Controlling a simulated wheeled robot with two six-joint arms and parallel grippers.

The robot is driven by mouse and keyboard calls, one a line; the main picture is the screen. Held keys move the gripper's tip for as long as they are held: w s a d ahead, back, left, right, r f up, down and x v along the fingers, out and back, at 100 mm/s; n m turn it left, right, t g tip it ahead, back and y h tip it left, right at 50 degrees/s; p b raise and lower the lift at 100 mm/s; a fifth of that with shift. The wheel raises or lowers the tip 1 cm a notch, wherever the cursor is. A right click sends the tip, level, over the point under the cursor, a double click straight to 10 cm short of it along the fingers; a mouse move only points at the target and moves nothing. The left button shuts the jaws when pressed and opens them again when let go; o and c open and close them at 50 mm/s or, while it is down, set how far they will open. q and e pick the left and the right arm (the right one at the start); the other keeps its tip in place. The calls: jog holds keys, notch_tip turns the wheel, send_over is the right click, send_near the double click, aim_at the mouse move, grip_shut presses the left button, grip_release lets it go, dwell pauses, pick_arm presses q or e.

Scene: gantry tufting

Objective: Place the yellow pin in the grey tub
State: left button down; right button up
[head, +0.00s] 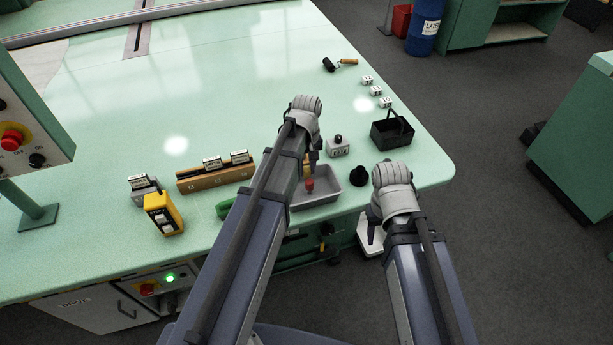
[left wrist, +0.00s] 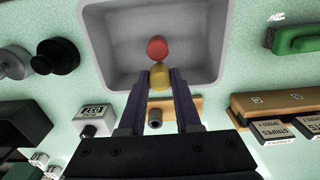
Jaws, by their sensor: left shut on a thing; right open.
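The grey tub (head: 328,192) stands near the front edge of the green table; it also shows in the left wrist view (left wrist: 101,35). My left gripper (left wrist: 161,76) is shut on the yellow pin (left wrist: 160,77), whose round head shows between the fingertips, over the tub's edge nearest the wooden block. I cannot tell how high the pin is above the tub floor. A red pin (head: 310,185) is in the tub, just beyond the yellow one in the left wrist view (left wrist: 157,48). My right gripper (head: 374,214) is open by the table's front edge, partly hidden by its arm.
A small wooden block (left wrist: 185,106) and a grey labelled box (head: 338,147) stand behind the tub. A black knob (head: 358,177) and black basket (head: 392,133) are to its right. A wooden rack (head: 203,179) is left. The table's far middle is clear.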

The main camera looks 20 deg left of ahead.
aim_at(306, 168)
pick_arm(q)
notch_tip(306, 168, down, 3)
jog(key=shift+r+b, duration=0.1)
jog(key=shift+b, duration=0.85)
jog(key=shift+r, duration=0.15)
pick_arm(e)
notch_tip(306, 168, down, 3)
jog(key=shift+r, duration=0.2)
pick_arm(q)
jog(key=c, duration=0.6)
grip_release()
jog(key=shift+r, duration=0.1)
pick_arm(e)
jog(key=shift+r, duration=0.15)
pick_arm(q)
notch_tip(306, 168, up, 12)
jog(key=p, duration=1.2)
jog(key=s+d+m+y, duration=0.1)
jog(key=s+d+m, duration=0.9)
jog(key=s, duration=0.6)
jog(key=shift+s+d+m, duration=0.3)
jog(key=shift+s+d, duration=0.1)
jog(key=shift+d, duration=0.7)
pick_arm(e)
notch_tip(306, 168, up, 12)
